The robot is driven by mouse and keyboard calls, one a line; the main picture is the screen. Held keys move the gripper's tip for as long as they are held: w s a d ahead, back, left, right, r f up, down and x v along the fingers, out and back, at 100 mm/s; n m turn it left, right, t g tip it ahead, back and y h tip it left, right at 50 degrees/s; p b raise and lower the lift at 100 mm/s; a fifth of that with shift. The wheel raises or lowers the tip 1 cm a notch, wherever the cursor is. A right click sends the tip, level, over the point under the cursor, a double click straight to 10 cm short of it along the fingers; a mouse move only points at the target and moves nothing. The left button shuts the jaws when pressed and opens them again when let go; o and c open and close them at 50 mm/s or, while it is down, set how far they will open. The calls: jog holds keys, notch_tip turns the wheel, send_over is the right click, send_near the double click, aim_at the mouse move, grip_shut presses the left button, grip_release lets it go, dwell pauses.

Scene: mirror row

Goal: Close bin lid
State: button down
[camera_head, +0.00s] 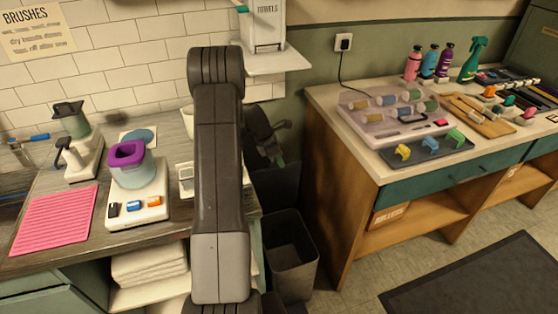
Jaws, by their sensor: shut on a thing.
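The dark grey bin (293,262) stands on the floor between the two counters, and its top is open. A dark upright panel (283,187) rises behind its rim and looks like the raised bin lid. My gripper (279,157) shows partly to the right of my arm, at the top edge of this panel. It is shut on the panel there; the exact contact is dark and hard to make out. My upright arm link hides the left side of the bin and part of the panel.
On the left counter are a pink ribbed mat (55,219), a purple-topped cup (128,160) on a white base, and a grey-green device (75,140). The right counter (352,133) holds bottles, brushes and clips. A dark mat (480,275) lies on open floor at right.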

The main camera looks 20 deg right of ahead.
jog(key=c, duration=1.5)
grip_release()
